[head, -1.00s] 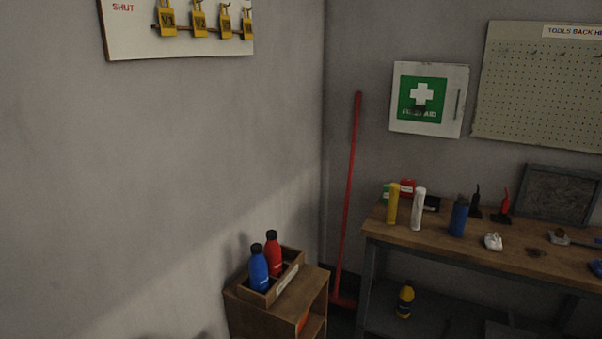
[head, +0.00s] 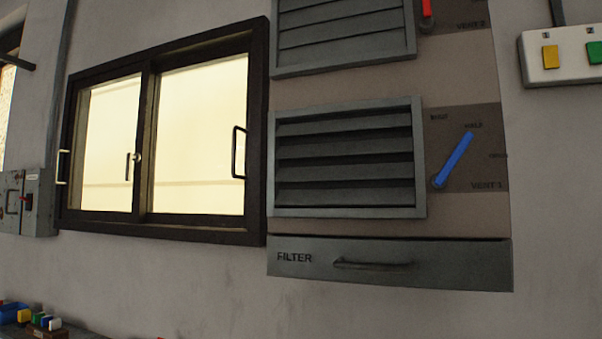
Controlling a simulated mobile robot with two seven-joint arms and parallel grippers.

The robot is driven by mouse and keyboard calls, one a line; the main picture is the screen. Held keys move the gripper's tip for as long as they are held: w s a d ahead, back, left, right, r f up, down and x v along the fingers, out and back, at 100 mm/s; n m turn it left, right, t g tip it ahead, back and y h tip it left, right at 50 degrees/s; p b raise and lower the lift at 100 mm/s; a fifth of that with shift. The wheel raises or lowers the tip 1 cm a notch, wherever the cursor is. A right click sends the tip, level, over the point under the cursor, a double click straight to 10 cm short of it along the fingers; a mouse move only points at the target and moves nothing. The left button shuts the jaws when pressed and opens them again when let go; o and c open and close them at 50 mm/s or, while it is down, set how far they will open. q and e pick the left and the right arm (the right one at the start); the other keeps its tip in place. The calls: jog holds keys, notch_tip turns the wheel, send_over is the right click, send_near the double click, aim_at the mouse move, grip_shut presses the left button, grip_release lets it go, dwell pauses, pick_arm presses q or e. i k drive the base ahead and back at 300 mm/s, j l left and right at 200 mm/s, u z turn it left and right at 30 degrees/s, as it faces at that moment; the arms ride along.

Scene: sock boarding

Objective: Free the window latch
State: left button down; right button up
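A sliding window (head: 165,140) with a dark frame and two bright panes is on the wall at the left in the head view. A small latch (head: 138,158) with a light round knob sits at the middle, where the panes meet. A slim handle (head: 128,167) is just left of it, and a dark handle (head: 239,152) is on the right side of the frame. The latch is too small to tell its setting. Neither of my grippers is in view.
Right of the window are louvred vents (head: 346,158), a blue lever (head: 454,160) pointing up right, a red lever (head: 427,10), and a FILTER drawer (head: 390,264). A switch plate (head: 572,56) is at the right. A grey box (head: 38,202) is at the left. Small coloured items (head: 42,323) lie at lower left.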

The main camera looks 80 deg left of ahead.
aim_at(137, 157)
jog(key=u, duration=3.5)
jog(key=i+u, duration=0.2)
jog(key=i, duration=0.75)
